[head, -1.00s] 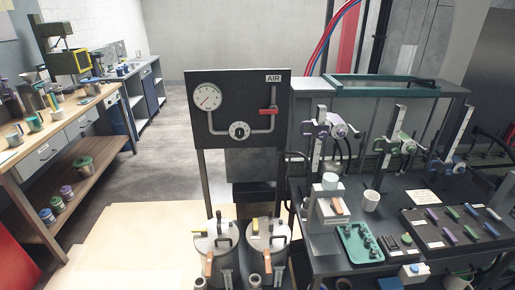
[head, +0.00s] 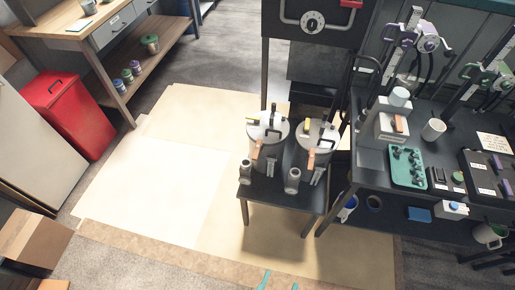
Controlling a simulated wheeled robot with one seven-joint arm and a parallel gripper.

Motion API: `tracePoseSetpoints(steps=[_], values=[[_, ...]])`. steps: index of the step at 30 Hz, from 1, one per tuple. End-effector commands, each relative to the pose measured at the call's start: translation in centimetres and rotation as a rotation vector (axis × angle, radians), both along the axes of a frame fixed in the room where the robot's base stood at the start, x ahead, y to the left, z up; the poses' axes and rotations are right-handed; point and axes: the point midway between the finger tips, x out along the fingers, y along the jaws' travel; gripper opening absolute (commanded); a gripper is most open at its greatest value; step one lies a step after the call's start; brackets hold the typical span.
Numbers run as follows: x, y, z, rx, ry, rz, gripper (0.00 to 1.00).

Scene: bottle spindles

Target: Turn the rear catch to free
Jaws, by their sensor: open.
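My gripper is not in view.
A black panel with a dial (head: 312,22) rises behind the pots. A dark bench (head: 375,163) with a green tray (head: 407,168) and a white cup (head: 433,130) stands close on the right. A red bin (head: 68,112) is at left. Pale floor boards (head: 160,190) are clear.

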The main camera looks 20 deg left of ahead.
Motion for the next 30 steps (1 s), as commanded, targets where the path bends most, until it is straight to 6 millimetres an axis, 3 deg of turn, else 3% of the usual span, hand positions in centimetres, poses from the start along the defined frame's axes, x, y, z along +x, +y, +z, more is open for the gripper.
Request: tracePoseSetpoints(steps=[1, 6, 10, 21, 30], values=[[0.0, 0.0, 0.0, 0.000, 0.000, 0.000, 0.41], [0.5, 0.6, -1.1, -0.026, 0.014, 0.032, 0.00], [1.5, 2.1, -3.9, -0.093, 0.050, 0.102, 0.00], [6.2, 7.1, -14.0, -0.420, 0.165, 0.336, 0.00], [11.2, 11.1, -19.3, -0.724, 0.192, 0.449, 0.00]])
